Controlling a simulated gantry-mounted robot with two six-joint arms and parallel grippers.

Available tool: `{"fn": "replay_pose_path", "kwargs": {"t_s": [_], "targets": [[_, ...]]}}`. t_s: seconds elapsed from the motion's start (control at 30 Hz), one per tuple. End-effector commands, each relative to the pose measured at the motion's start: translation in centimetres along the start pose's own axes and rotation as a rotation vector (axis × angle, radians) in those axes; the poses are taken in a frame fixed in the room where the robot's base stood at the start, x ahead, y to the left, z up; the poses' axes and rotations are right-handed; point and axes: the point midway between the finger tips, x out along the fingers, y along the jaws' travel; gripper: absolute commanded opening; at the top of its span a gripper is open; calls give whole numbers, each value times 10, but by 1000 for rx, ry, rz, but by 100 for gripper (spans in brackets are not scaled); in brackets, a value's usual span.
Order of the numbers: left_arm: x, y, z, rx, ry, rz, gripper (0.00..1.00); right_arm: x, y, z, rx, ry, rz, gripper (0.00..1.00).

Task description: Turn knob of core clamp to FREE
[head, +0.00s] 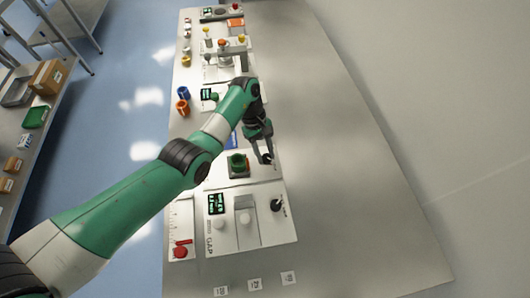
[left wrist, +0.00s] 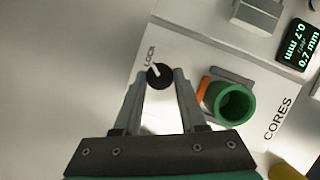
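The core clamp knob (left wrist: 159,77) is a black round dial with a white pointer. In the left wrist view its pointer tilts up and left, toward the printed LOCK label (left wrist: 149,57). My left gripper (left wrist: 160,82) is open, with its two fingertips on either side of the knob; I cannot tell whether they touch it. In the head view my left gripper (head: 263,158) reaches down over the panel's right part and mostly hides this knob. The FREE label is not readable. My right gripper is in neither view.
A green core (left wrist: 232,103) stands right of the knob, beside the CORES label; it also shows in the head view (head: 238,162). A GAP panel (head: 247,236) with another black knob (head: 277,205) lies nearer. The bench's right side is bare.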

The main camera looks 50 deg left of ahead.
Motion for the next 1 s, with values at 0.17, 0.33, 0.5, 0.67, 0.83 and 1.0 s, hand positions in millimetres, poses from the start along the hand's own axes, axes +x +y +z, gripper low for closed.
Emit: {"fn": "replay_pose_path", "kwargs": {"t_s": [0.17, 0.33, 0.5, 0.67, 0.83, 1.0], "targets": [[0, 0, 0, 0, 0, -1, 0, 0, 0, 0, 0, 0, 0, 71], [-1, 0, 0, -3, -1, 1, 0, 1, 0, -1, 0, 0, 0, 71], [-3, -1, 1, -30, -2, 10, 0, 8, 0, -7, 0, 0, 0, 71], [-5, -2, 3, -94, -2, 35, 0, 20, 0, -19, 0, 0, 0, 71], [-8, -3, 4, -205, -2, 81, 0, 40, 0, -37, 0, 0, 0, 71], [-8, -5, 5, -346, -2, 139, 0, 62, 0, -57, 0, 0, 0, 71]]}}
